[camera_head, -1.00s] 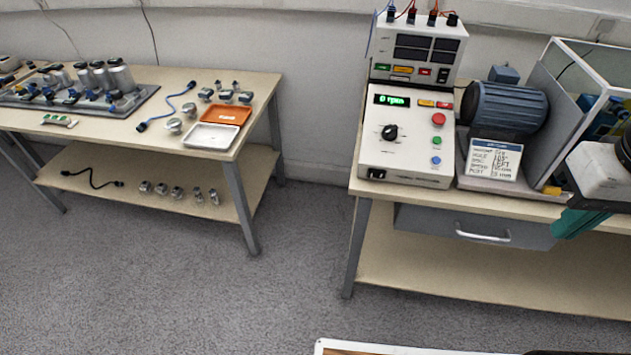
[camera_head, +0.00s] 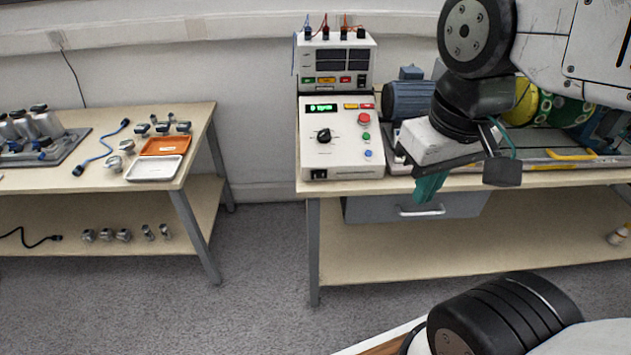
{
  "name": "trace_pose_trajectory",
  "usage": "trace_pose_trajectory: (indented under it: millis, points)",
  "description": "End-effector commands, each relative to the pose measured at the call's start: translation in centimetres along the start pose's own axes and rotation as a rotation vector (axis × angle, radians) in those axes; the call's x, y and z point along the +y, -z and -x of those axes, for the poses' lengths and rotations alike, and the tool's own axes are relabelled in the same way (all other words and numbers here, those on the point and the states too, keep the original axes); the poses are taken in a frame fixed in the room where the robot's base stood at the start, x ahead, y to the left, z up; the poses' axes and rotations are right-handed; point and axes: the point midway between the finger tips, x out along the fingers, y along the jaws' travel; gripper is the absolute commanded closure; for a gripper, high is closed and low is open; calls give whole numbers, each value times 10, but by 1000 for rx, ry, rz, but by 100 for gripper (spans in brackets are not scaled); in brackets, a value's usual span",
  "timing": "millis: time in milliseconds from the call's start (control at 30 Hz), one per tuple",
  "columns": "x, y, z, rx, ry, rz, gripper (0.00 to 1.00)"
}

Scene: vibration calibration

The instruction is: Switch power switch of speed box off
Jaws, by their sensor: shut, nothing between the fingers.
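The speed box (camera_head: 342,150) is a white console with a sloped face near the left end of the right bench. Its small green display (camera_head: 323,107) is lit and appears to show a low rpm reading. Its black power switch (camera_head: 319,174) is at the lower left of the front; its position is too small to tell. A black knob, a red button, and green and blue buttons are on the face. My gripper (camera_head: 428,187) has teal fingers, shut and empty, pointing down at the bench's front edge, right of the speed box and apart from it.
A meter box (camera_head: 335,62) with cables stands behind the speed box. A blue motor (camera_head: 408,98) is to the right, partly hidden by my arm. A drawer (camera_head: 420,207) hangs under the bench. The left bench (camera_head: 95,180) holds trays and parts. Floor between the benches is clear.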

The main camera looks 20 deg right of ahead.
Motion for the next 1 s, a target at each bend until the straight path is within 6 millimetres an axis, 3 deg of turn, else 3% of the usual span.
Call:
trace_pose_trajectory:
  millis: [733,1000]
  points:
    - [1,1,-2,-12,-9,2,100]
    - [25,25,-33,-202,-234,57,100]
